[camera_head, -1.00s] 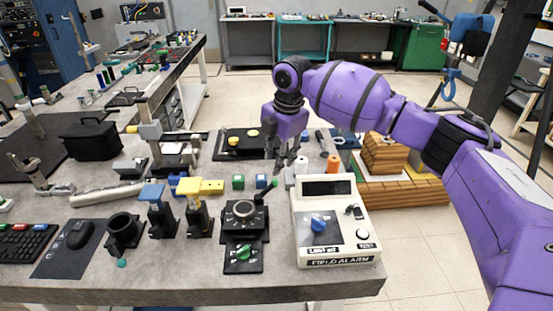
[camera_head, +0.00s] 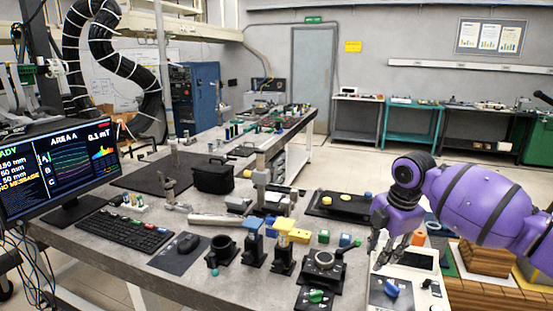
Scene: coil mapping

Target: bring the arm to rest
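My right arm is purple and comes in from the right. Its gripper (camera_head: 385,250) points down over the back left part of the white field alarm box (camera_head: 431,284), at the right end of the grey table. The fingers are dark and small here, and I cannot make out whether they are open or shut. I see no object held in them. The box's blue knob (camera_head: 391,288) shows below the fingers, and part of its display is hidden behind the gripper. My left gripper is not in view.
Left of the gripper stand a dial box with a green-tipped lever (camera_head: 323,262), a yellow-topped post (camera_head: 284,240) and a blue-topped post (camera_head: 254,238). A keyboard (camera_head: 124,231) and monitor (camera_head: 58,167) are at the left. Wooden blocks (camera_head: 487,262) lie under my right arm.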

